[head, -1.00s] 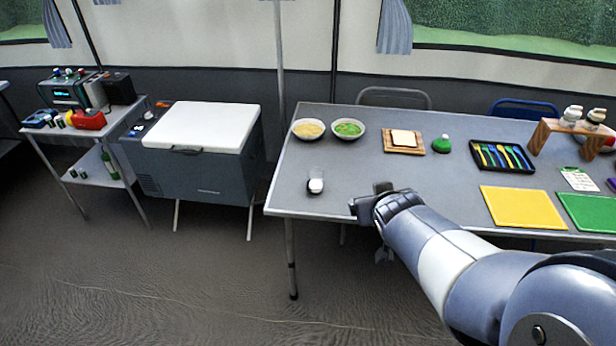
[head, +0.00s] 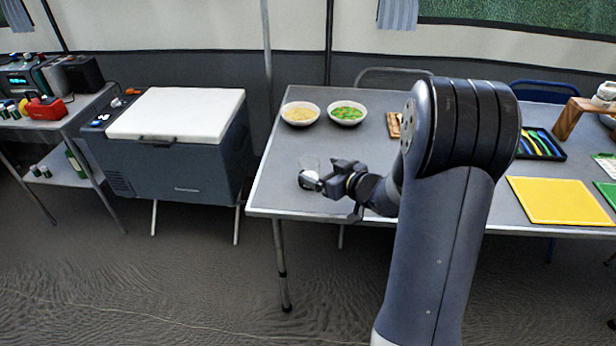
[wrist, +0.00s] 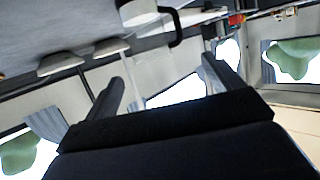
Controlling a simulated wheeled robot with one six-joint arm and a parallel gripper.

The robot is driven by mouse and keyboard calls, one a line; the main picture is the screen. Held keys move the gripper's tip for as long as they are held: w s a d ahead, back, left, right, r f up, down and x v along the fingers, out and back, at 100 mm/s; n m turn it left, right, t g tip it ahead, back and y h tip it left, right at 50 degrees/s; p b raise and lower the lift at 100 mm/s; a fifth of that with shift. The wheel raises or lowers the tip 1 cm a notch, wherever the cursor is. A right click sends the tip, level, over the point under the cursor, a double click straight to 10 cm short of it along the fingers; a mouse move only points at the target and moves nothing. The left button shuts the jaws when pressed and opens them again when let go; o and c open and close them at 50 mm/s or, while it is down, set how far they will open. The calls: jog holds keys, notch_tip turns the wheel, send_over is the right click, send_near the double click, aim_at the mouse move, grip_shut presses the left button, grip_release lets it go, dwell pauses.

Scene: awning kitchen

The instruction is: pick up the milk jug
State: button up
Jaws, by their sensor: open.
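The milk jug (head: 310,180) is a small pale vessel standing near the front left corner of the grey table. In the wrist view, the white jug (wrist: 138,12) with a dark handle is cut off by the top edge. My gripper (head: 334,181) is open, just right of the jug in the head view, and partly covers it. In the wrist view, my gripper (wrist: 163,70) has its two fingers apart with nothing between them. The jug lies beyond the fingertips there; I cannot tell whether anything touches.
Two bowls (head: 300,113) (head: 347,113) stand behind the jug on the table (head: 283,160). My arm hides the table's middle. A yellow board (head: 556,200) and a cutlery tray (head: 538,144) lie to the right. A white-lidded cooler (head: 176,114) stands left of the table, across a gap.

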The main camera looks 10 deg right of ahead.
aim_at(302, 161)
jog(key=shift+d+b+x, duration=0.15)
jog(key=shift+b+x, duration=0.05)
jog(key=shift+x, duration=1.6)
jog(key=shift+d+b+x, duration=0.15)
jog(key=shift+b+x, duration=0.05)
jog(key=shift+x, duration=1.6)
jog(key=shift+w+f, duration=0.1)
jog(key=shift+c, duration=0.5)
jog(key=shift+f, duration=0.1)
jog(key=c, duration=1.3)
jog(key=shift+o, duration=0.2)
